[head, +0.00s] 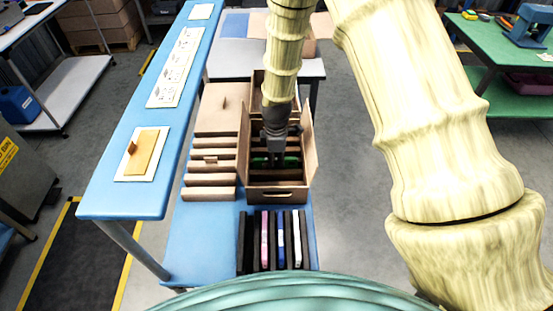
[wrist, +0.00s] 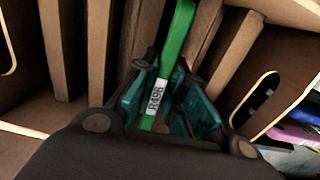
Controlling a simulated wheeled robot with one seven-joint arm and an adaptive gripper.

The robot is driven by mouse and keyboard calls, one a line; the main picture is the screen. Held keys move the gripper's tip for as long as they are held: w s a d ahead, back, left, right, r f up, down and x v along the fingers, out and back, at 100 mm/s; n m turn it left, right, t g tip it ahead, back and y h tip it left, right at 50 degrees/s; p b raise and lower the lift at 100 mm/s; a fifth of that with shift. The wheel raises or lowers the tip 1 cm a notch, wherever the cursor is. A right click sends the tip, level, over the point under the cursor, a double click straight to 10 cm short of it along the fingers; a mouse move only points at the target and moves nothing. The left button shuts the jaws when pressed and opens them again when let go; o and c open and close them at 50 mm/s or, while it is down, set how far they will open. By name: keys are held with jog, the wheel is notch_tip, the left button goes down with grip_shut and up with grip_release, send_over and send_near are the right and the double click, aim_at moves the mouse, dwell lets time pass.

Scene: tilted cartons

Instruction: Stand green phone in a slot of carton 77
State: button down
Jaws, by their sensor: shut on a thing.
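The green phone (head: 291,161) is a thin slab with a white label reading R496, seen edge-on in the wrist view (wrist: 178,38). My gripper (head: 270,160) points down into an open brown carton (head: 277,195) and is shut on the phone; its teal finger pads press both sides in the wrist view (wrist: 158,95). The phone stands between brown dividers (wrist: 205,35) inside the carton. Its lower edge is hidden, so I cannot tell whether it touches the carton floor. No number 77 is legible on the carton.
A black rack (head: 245,240) with pink, blue and white phones stands in front of the carton. Brown cardboard strips (head: 208,180) lie to its left, near a raised flap. A long blue bench (head: 150,195) runs along the left. The carton's right flap (head: 308,150) stands open.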

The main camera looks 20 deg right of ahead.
jog(key=shift+f, duration=0.2)
dwell(0.4)
dwell(0.3)
jog(key=c, duration=1.4)
grip_release()
notch_tip(320, 180, up, 12)
jog(key=shift+r+p, duration=2.75)
jog(key=shift+r, duration=0.7)
